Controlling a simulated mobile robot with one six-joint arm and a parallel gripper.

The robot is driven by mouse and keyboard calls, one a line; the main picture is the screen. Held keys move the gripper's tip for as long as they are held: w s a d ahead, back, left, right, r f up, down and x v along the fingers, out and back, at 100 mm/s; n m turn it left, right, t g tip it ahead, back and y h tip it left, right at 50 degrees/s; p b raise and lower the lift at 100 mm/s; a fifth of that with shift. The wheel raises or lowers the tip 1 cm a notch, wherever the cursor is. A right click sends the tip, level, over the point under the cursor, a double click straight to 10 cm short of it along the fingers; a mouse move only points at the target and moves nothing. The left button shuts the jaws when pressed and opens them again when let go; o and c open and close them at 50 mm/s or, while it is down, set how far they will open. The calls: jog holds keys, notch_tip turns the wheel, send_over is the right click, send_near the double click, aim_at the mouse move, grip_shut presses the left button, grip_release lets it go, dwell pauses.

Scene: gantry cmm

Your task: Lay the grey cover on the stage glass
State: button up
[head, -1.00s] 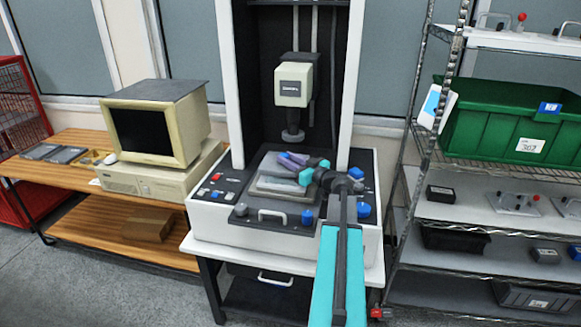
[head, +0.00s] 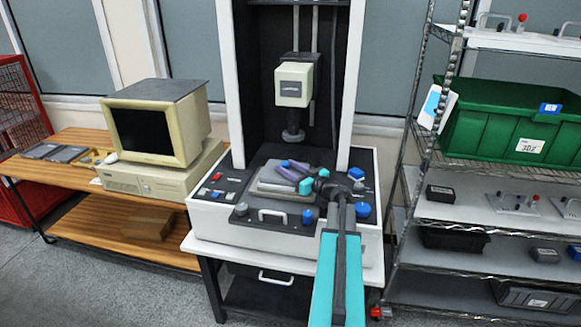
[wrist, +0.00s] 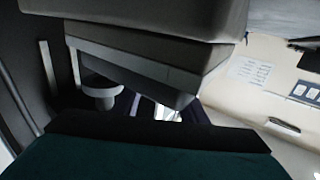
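A flat dark grey sheet (head: 160,88) lies on top of the monitor in the head view; I cannot tell whether it is the grey cover. The stage (head: 262,188) shows as a light grey slab on the measuring machine, partly hidden behind my gripper (head: 284,172). My gripper is low over the stage, pointing left, with cyan joints behind it. The head view is too small to show whether it is open or holds anything. In the wrist view, purplish parts (wrist: 125,104) show behind a dark bar, and a grey block fills the top.
The machine's optical head (head: 294,85) hangs above the stage. Knobs and a front handle (head: 272,215) line its base. The beige monitor (head: 150,128) and computer stand left on a wooden bench. A wire shelf with a green bin (head: 510,122) stands close on the right.

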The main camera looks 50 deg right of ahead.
jog(key=shift+o, duration=0.2)
jog(key=shift+s+r, duration=0.1)
jog(key=s+b, duration=0.1)
jog(key=s, duration=0.3)
jog(key=s+b, duration=0.1)
jog(key=s, duration=0.3)
jog(key=s+b, duration=0.1)
jog(key=s, duration=0.2)
jog(key=shift+s+a, duration=0.25)
jog(key=shift+s, duration=0.15)
jog(key=shift+s, duration=0.1)
dwell(0.5)
